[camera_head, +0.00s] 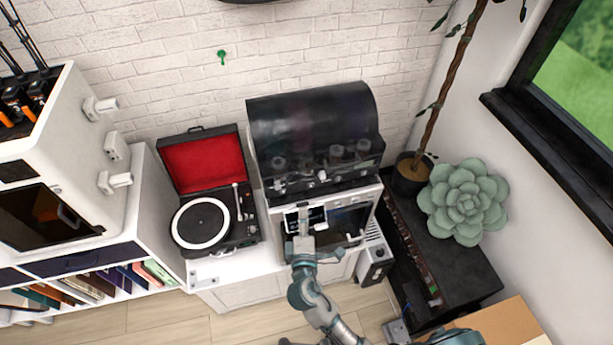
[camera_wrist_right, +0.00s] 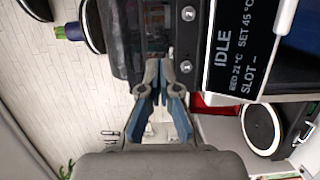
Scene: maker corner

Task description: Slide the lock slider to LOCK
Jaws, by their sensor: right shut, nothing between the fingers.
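A machine with a dark smoked lid (camera_head: 310,125) and a white front (camera_head: 368,208) stands against the brick wall. Its small display (camera_head: 317,216) also shows in the right wrist view (camera_wrist_right: 232,60), reading IDLE, SET 45 °C and SLOT. Silver knobs (camera_head: 322,177) sit on the dark strip under the lid; two show in the right wrist view (camera_wrist_right: 188,13). I cannot make out which part is the lock slider or any LOCK marking. My right gripper (camera_head: 304,222) is shut and empty before the display; its fingertips (camera_wrist_right: 160,68) meet near the dark strip. Contact cannot be told.
An open record player (camera_head: 203,222) with a red-lined lid stands left of the machine. A white cabinet unit (camera_head: 80,130) is further left. A succulent (camera_head: 463,203) and a potted trunk (camera_head: 408,178) stand at the right. Wooden floor (camera_head: 165,325) shows in front.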

